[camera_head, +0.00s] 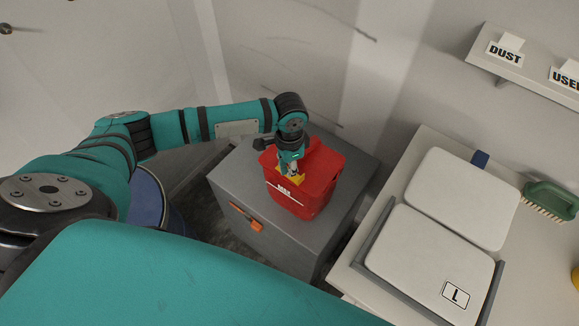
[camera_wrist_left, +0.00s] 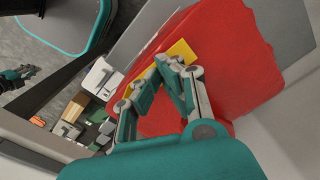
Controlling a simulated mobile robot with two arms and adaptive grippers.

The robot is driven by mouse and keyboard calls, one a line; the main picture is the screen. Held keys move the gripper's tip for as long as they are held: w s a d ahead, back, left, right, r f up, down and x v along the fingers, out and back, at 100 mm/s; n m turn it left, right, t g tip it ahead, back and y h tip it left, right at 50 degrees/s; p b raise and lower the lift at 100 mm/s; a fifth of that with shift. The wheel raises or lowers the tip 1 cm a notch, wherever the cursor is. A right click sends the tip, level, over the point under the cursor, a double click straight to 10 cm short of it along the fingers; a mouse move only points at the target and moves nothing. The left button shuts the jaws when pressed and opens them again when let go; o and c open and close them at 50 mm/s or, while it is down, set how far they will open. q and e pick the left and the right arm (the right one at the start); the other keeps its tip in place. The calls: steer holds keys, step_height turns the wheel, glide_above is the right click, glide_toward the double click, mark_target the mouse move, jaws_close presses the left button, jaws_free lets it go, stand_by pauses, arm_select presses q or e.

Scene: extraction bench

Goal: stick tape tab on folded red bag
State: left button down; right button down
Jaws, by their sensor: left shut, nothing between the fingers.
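The red bag (camera_head: 322,178) stands on top of a grey cabinet, with a white label on its front. It fills much of the left wrist view (camera_wrist_left: 240,75). A yellow tape tab (camera_head: 297,179) lies against the bag's upper front edge, and it also shows in the left wrist view (camera_wrist_left: 178,52) at the fingertips. My left gripper (camera_head: 291,172) points down onto the tab. Its fingers are closed together with nothing between them, and the tips touch or nearly touch the tab. The fingers hide part of the tab. My right gripper is not in view.
The grey cabinet (camera_head: 332,228) has an orange handle (camera_head: 245,217). To the right, a white bench holds white pads (camera_head: 430,252), one marked L, and a green brush (camera_head: 549,199). A shelf (camera_head: 520,70) with a DUST label is on the wall.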

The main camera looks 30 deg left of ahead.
arm_select(q)
steer(key=shift+s+f+p, duration=0.1)
steer(key=shift+f+p, duration=0.05)
steer(key=shift+p, duration=0.2)
stand_by(1.3)
step_height(320, 180, up, 7)
steer(key=p, duration=0.8)
stand_by(0.6)
